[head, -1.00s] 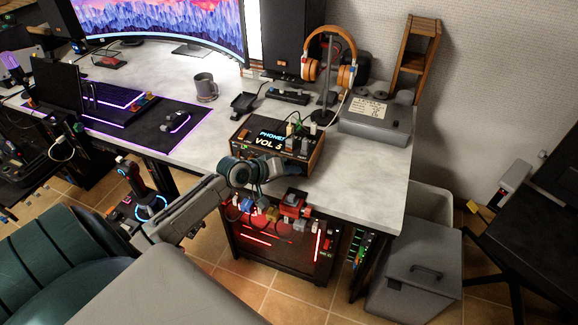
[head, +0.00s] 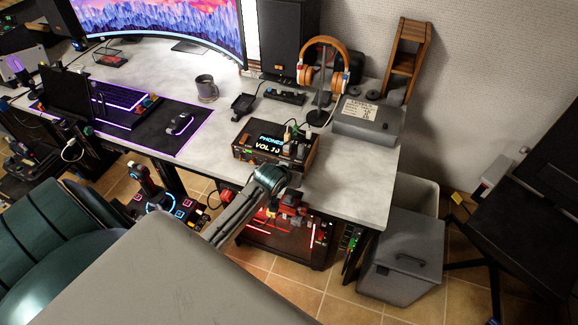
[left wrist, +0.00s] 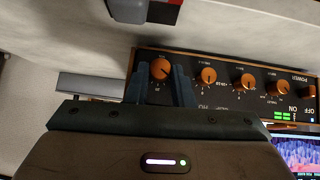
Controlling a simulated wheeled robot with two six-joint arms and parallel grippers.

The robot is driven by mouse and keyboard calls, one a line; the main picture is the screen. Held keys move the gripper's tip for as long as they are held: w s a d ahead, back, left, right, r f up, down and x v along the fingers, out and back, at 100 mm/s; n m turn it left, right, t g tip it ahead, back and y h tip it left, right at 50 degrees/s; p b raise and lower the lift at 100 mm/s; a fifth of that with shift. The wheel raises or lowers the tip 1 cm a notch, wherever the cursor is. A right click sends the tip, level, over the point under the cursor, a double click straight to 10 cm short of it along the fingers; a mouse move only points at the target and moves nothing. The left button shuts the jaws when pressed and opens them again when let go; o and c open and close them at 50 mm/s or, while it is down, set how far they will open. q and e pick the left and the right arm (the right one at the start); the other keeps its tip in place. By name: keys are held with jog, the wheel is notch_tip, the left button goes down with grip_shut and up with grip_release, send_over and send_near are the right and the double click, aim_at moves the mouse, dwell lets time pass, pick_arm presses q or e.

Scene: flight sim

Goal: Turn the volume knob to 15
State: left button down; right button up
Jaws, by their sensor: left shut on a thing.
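The audio box (head: 249,151) stands near the table's front edge, its lit display (head: 268,143) showing PHONES and a volume that seems to read VOL 10. In the left wrist view the box's front panel (left wrist: 225,93) appears upside down with several orange knobs in a row. My left gripper (left wrist: 159,82) has its two dark fingers either side of the end orange knob (left wrist: 160,69) and is shut on it. In the head view my left wrist (head: 270,178) covers the box's front right corner, hiding the knob. My right gripper is not in view.
Plugs and cables (head: 290,134) stick up from the box's top. A mug (head: 206,88) and mouse (head: 179,123) are to the left. The table's right front is clear.

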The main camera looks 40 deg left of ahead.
pick_arm(q)
jog(key=shift+d+m+y+p, duration=0.3)
jog(key=shift+m+y+p, duration=0.2)
jog(key=shift+y, duration=0.5)
jog(key=shift+w+d+m+g+y, duration=0.1)
jog(key=shift+m+g+y, duration=0.2)
jog(key=shift+m+y, duration=0.3)
jog(key=shift+y, duration=0.3)
jog(key=c, duration=1.3)
grip_release()
jog(key=shift+f, duration=0.1)
jog(key=shift+o, duration=0.2)
jog(key=b+v, duration=0.1)
jog(key=v, duration=1)
jog(key=shift+b, duration=0.4)
